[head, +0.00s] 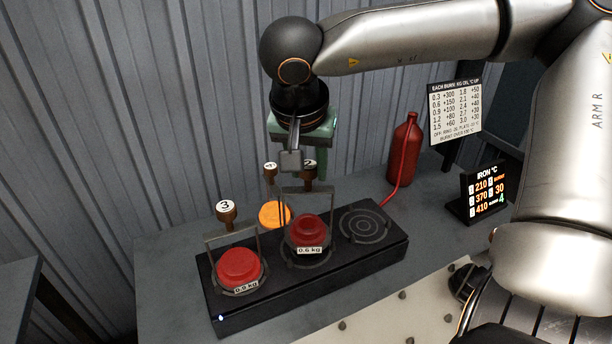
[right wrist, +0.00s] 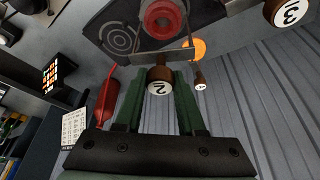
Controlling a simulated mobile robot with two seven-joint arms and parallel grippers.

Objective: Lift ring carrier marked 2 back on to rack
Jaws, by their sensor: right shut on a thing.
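The ring carrier marked 2 (head: 308,171) has a brown knob with a white number cap, a wire frame and a red weight (head: 308,228) labelled 0.6 kg. It is over the middle of a black plate (head: 215,313); I cannot tell whether it touches. My right gripper (head: 303,158) is shut on its knob from above. In the right wrist view the knob (right wrist: 160,80) sits between the green fingers (right wrist: 158,92). My left gripper is not in view. I cannot make out the rack clearly.
Carrier 3 (head: 226,215), with a red weight labelled 0.9 kg, stands on the plate's left end. The plate's ringed right end (head: 364,224) is bare. Another knob (head: 271,178) and an orange disc (head: 271,214) are behind. A red bottle (head: 404,150) and a display (head: 482,193) stand right.

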